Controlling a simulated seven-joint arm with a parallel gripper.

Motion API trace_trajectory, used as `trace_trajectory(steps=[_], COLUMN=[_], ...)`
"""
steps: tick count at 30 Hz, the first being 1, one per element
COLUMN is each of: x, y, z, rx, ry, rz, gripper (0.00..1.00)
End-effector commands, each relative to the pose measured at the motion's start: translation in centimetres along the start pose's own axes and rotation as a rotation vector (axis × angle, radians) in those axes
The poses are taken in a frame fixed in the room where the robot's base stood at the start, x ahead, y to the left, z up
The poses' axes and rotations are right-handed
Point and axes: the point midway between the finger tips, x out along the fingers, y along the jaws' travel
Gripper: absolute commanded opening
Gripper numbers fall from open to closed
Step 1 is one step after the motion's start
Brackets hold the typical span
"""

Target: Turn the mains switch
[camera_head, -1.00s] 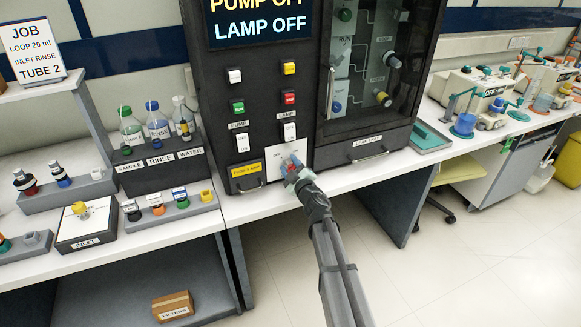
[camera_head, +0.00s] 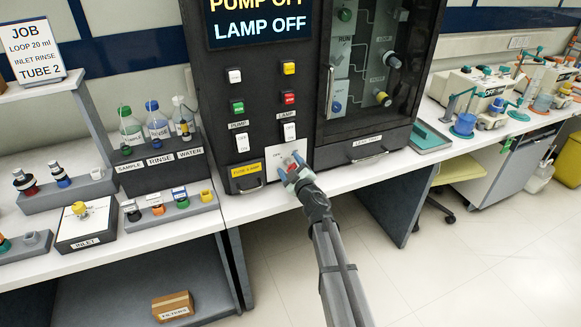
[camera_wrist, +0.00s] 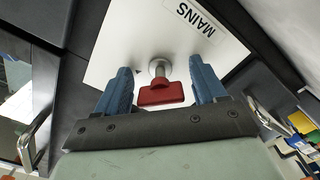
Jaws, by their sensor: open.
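The mains switch (camera_wrist: 161,94) is a red handle on a short metal shaft, set in a white plate (camera_wrist: 130,35) marked MAINS in the wrist view. My gripper (camera_wrist: 164,85) is open, with one blue finger on each side of the red handle and a gap showing on both sides. In the head view my gripper (camera_head: 288,168) is at the lower part of the black cabinet (camera_head: 215,90), in front of the white switch plate (camera_head: 273,159), and covers part of the switch. The cabinet's display (camera_head: 262,20) reads PUMP OFF, LAMP OFF.
Pump and lamp buttons and rockers (camera_head: 241,142) sit just above the plate. A yellow-labelled fuse drawer (camera_head: 246,178) is left of it, and a leak tray handle (camera_head: 370,156) is to the right. Bottles (camera_head: 158,125) and an inlet block (camera_head: 86,222) stand on the left bench.

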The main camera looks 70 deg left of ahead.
Motion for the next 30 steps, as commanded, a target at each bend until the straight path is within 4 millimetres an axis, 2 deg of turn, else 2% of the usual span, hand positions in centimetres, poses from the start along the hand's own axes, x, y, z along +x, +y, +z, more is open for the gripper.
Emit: trace_trajectory(steps=[8,13,17,30], x=[-0.5,-2.1,-4.1,-12.3], y=[0.0,0.0,0.0,0.0], z=[0.0,-0.1,-0.1,-0.1], rx=[-0.001,-0.001,-0.001,0.000], ry=[0.000,0.000,-0.001,0.000], rz=[0.000,0.000,0.000,0.000], gripper=[0.70,0.70,0.70,0.70])
